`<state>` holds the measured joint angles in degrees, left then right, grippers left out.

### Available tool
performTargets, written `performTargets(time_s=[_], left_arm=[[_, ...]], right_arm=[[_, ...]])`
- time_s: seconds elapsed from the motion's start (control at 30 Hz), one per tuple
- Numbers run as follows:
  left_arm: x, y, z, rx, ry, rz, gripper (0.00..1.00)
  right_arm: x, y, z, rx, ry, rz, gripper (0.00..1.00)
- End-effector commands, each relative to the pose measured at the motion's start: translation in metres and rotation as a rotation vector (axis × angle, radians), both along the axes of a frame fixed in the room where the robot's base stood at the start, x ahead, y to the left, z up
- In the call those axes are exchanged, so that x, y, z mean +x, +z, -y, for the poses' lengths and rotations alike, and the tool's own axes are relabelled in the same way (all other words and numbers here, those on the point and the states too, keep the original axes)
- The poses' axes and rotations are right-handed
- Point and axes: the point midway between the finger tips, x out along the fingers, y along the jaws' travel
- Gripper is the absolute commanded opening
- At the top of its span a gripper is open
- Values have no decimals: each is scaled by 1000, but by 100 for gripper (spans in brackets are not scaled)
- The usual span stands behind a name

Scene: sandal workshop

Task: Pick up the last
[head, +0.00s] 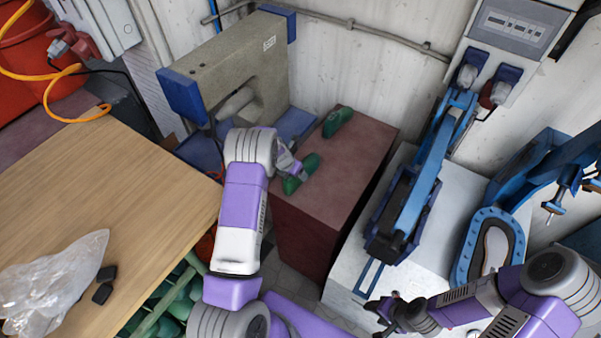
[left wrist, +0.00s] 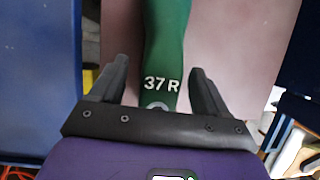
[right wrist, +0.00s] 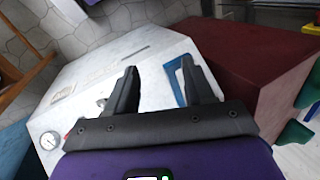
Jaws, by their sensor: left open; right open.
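A green last (head: 310,162) lies on top of the dark red box (head: 362,140), partly hidden by my left gripper (head: 296,170). In the left wrist view this last (left wrist: 166,45) is marked "37 R". It lies lengthwise between the two open fingers of my left gripper (left wrist: 158,70), with a gap visible on each side. A second green last (head: 338,121) lies farther back on the same box. My right gripper (head: 385,312) is open and empty over the white-topped bench; its fingers also show in the right wrist view (right wrist: 159,68).
A wooden table (head: 150,190) with a clear plastic bag (head: 50,285) stands at left. A grey-beige machine (head: 245,70) stands behind the box's left side. A blue press (head: 415,195) stands on the white bench (head: 345,265) at right. More green lasts (head: 175,305) lie below the table edge.

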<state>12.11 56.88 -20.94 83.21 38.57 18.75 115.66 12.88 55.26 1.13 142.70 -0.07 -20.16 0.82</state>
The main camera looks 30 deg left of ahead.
Motion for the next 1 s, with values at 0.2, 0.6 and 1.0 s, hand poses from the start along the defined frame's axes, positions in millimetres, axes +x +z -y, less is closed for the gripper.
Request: performTargets(time_s=[0.2, 0.6, 1.0], left_arm=[[0, -1, 0, 1, 0, 1, 76], [0, -1, 0, 1, 0, 0, 16], [2, 22, 0, 3, -1, 6, 16]], right_arm=[[0, 0, 0, 0, 0, 0, 53], [0, 0, 0, 0, 0, 0, 53], [0, 1, 0, 0, 0, 0, 53]])
